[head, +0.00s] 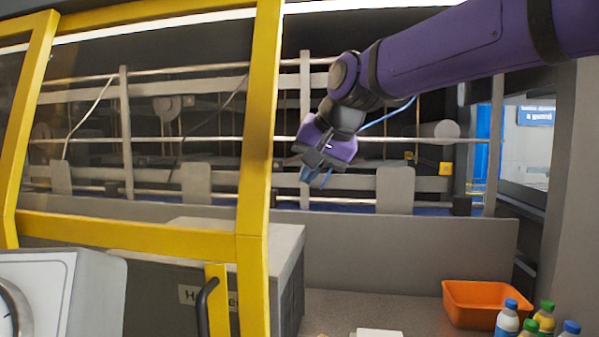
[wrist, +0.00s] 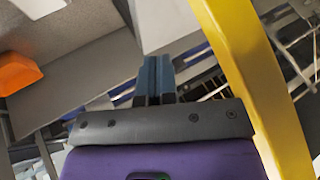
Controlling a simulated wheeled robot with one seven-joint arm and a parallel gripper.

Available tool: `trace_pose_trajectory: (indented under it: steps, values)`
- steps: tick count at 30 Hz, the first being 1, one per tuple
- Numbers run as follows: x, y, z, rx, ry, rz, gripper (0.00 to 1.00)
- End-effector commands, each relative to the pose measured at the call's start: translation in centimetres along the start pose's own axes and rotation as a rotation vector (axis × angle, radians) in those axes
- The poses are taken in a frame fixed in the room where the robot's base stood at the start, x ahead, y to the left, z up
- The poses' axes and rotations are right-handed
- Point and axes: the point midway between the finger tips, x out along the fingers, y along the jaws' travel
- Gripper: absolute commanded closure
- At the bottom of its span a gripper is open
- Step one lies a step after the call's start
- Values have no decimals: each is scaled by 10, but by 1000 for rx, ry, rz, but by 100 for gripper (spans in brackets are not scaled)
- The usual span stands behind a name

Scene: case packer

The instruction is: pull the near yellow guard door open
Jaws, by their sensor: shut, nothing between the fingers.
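The yellow guard door (head: 255,150) fills the left of the head view, a yellow frame around a clear pane. A dark, bar-shaped handle (head: 206,305) shows low down beside a yellow upright, its lower end cut off by the picture edge. My gripper (head: 312,178) is to the right of the door's right-hand upright, higher than the handle and apart from it. In the wrist view my gripper's blue fingers (wrist: 155,75) are together with nothing between them. A yellow upright (wrist: 255,85) runs slanting to the right of them. The handle is not visible in the wrist view.
An orange bin (head: 485,304) and several capped bottles (head: 507,318) stand at lower right. A grey box-like unit (head: 285,265) is behind the door's lower right. Rails and guides (head: 395,185) run across the back. A white panel with a dial (head: 60,290) is at lower left.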

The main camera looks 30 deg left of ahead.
Motion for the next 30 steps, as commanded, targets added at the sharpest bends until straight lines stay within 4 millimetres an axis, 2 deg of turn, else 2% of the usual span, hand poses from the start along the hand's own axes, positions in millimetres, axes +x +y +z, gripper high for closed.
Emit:
trace_pose_trajectory:
  steps: [6,12,18,23,26,29,30]
  values:
    - [-47,1,-1,0,4,-1,100]
    - [-81,0,-1,0,3,-1,100]
    - [-97,1,-1,0,1,0,100]
    - [-101,1,0,0,0,1,100]
    - [-107,12,2,1,9,17,100]
    - [-122,42,7,6,29,61,100]
    - [-130,59,12,9,39,87,100]
